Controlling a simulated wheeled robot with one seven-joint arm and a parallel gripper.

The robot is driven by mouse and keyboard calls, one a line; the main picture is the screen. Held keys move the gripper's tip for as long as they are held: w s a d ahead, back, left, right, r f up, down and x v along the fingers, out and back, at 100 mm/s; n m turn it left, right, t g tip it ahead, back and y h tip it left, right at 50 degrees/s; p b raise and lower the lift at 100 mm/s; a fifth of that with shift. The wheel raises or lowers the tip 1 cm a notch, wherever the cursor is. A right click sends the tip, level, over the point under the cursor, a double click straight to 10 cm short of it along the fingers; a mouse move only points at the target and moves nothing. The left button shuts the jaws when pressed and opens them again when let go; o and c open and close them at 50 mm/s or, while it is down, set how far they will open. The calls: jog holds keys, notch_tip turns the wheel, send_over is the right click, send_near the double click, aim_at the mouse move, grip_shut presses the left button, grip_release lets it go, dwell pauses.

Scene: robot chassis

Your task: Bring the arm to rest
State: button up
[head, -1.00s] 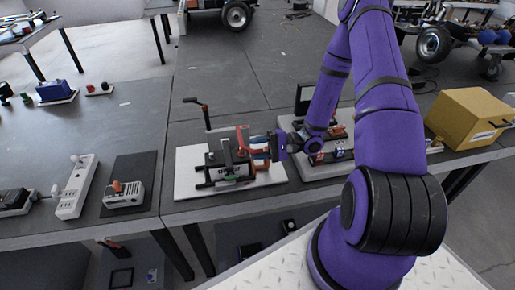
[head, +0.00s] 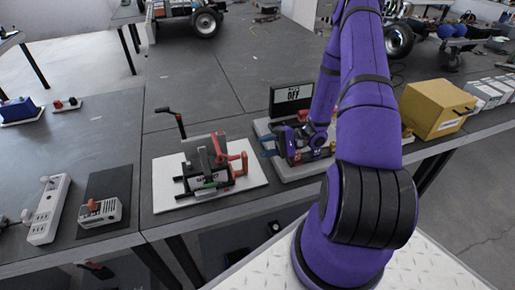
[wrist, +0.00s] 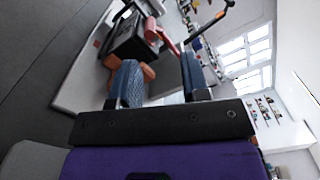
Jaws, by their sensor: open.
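My gripper (head: 275,146) is at the end of my purple arm, over the right-hand board on the bench. Its two blue-grey fingers stand apart with nothing between them, as the wrist view (wrist: 160,82) shows. To its left a dark device with red, orange and green handles (head: 208,165) sits on a white board (head: 165,190). The gripper is apart from this device. The device also shows beyond the fingers in the wrist view (wrist: 130,42). My forearm hides part of the right-hand board.
A small screen reading "OFF" (head: 292,98) stands behind the gripper. A yellow box (head: 436,108) is to the right of my arm. A white power strip (head: 48,210) and a small switch box (head: 100,213) lie on the left. The dark bench behind the white board is largely clear.

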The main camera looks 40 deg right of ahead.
dwell(0.6)
jog(key=s+a+r+n+g+h, duration=0.2)
jog(key=a+r+g+h, duration=0.1)
jog(key=r, duration=0.5)
jog(key=s+a+r+n+g+h, duration=0.1)
jog(key=a+r+n+g+h, duration=0.15)
jog(key=r, duration=0.45)
jog(key=s+a+r+n+g+h, duration=0.2)
jog(key=a+r+n+g+h, duration=0.15)
jog(key=r, duration=0.45)
jog(key=s+a+r+t+h, duration=0.2)
jog(key=s+r+t+h, duration=0.6)
jog(key=s+r, duration=0.4)
notch_tip(320, 180, up, 4)
jog(key=shift+s+f+n+t, duration=0.25)
jog(key=shift+s+n+t, duration=0.05)
jog(key=shift+t, duration=0.1)
jog(key=shift+f, duration=0.1)
